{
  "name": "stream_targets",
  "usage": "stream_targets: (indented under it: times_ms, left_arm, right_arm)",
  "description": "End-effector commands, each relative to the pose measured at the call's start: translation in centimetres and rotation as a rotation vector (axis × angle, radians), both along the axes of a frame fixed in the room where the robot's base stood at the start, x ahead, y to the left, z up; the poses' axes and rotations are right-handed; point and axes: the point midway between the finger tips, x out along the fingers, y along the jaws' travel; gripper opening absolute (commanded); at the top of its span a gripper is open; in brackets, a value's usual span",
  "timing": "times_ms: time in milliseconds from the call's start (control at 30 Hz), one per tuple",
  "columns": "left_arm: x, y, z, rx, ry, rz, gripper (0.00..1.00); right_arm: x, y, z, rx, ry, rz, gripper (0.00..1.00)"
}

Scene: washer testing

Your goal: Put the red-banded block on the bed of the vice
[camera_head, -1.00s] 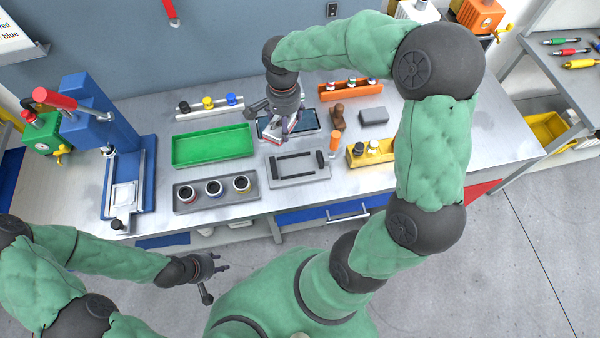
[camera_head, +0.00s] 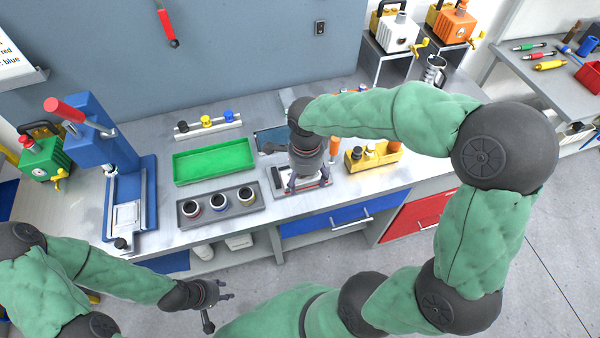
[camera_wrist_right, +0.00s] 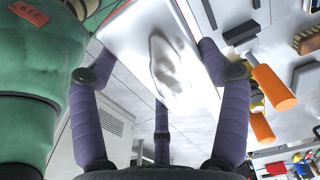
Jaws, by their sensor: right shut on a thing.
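The red-banded block (camera_wrist_right: 152,45) shows in the right wrist view as a pale, shiny block with a red strip at its upper left edge. My right gripper (camera_wrist_right: 160,82) is shut on it, its dark fingers around the block. In the head view my right gripper (camera_head: 309,185) points down over a low grey fixture with dark bars, which looks like the vice (camera_head: 279,183). The gripper hides much of the vice; I cannot tell whether the block touches its bed. My left gripper (camera_head: 222,293) is open and empty, in front of the bench.
Left of the vice are a grey tray with three cups (camera_head: 218,219) and a green tray (camera_head: 213,173). A yellow holder (camera_head: 372,160) stands to its right. A dark blue-topped tray (camera_head: 271,141) lies behind. A blue press (camera_head: 100,145) stands at far left.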

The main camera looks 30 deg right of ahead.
Motion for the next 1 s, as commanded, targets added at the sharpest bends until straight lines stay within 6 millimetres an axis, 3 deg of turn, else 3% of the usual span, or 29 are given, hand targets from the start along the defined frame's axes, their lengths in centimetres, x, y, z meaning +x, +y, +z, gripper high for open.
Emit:
stream_targets:
  times_ms: [200,433,833,1000]
  left_arm:
    - [0.0,0.0,-0.9,0.000,0.000,0.000,0.40]
    - [0.0,0.0,-1.8,0.000,0.000,0.000,0.40]
    - [0.0,0.0,-2.4,0.000,0.000,0.000,0.40]
    - [0.0,0.0,-3.0,0.000,0.000,0.000,0.40]
  right_arm:
    - [4.1,-1.6,-2.1,0.000,-0.001,-0.002,0.20]
    - [7.1,-2.7,-5.5,0.000,0.000,0.001,0.20]
    - [9.1,-3.5,-7.8,-0.001,-0.003,0.000,0.20]
    - [9.3,-3.6,-10.2,0.000,0.000,0.000,0.20]
